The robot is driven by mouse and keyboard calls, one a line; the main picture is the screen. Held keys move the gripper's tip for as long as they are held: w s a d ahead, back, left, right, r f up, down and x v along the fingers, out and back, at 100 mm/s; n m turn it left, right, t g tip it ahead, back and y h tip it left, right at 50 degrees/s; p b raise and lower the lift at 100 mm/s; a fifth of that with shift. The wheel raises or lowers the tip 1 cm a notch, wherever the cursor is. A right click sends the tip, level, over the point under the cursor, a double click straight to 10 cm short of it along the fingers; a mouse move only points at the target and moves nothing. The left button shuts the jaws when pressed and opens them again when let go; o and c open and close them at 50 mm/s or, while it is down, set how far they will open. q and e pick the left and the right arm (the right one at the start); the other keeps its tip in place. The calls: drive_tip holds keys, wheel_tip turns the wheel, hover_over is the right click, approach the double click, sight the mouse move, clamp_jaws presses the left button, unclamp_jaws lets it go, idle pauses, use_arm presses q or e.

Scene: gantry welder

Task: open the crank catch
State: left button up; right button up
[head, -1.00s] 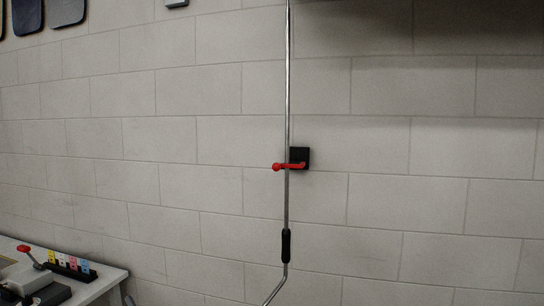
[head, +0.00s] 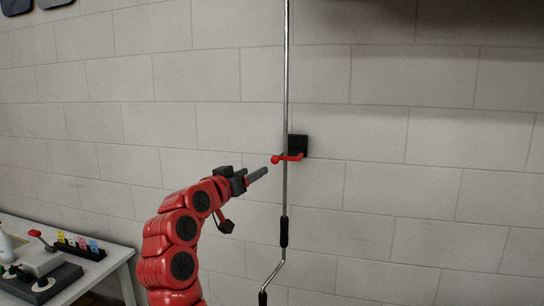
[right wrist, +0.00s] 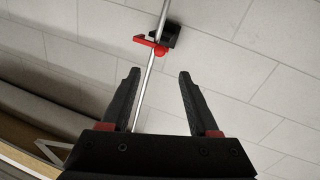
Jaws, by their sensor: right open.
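The crank catch is a red lever (head: 288,158) with a round knob at its left end, on a black wall block (head: 298,145). The lever lies level across the upright metal crank rod (head: 286,90). My right gripper (head: 262,172) is just left of the knob and a little lower, apart from it. In the right wrist view my right gripper (right wrist: 159,75) is open and empty, with the red lever (right wrist: 150,45) and black block (right wrist: 172,36) beyond its fingertips. My left gripper is not in view.
The rod has a black grip (head: 284,232) and a bend below the catch. A bench (head: 105,262) at lower left holds a control box with a red-knobbed lever (head: 36,234) and several coloured tags. The wall right of the catch is clear.

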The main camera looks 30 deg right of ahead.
sight(273, 161)
drive_tip(key=p+x, duration=0.4)
drive_tip(key=x, duration=0.7)
drive_tip(key=shift+r, duration=0.15)
drive_tip(key=shift+w+d+p, duration=0.3)
drive_tip(key=shift+d+p, duration=0.1)
drive_tip(key=shift+d, duration=0.2)
clamp_jaws()
idle(0.3)
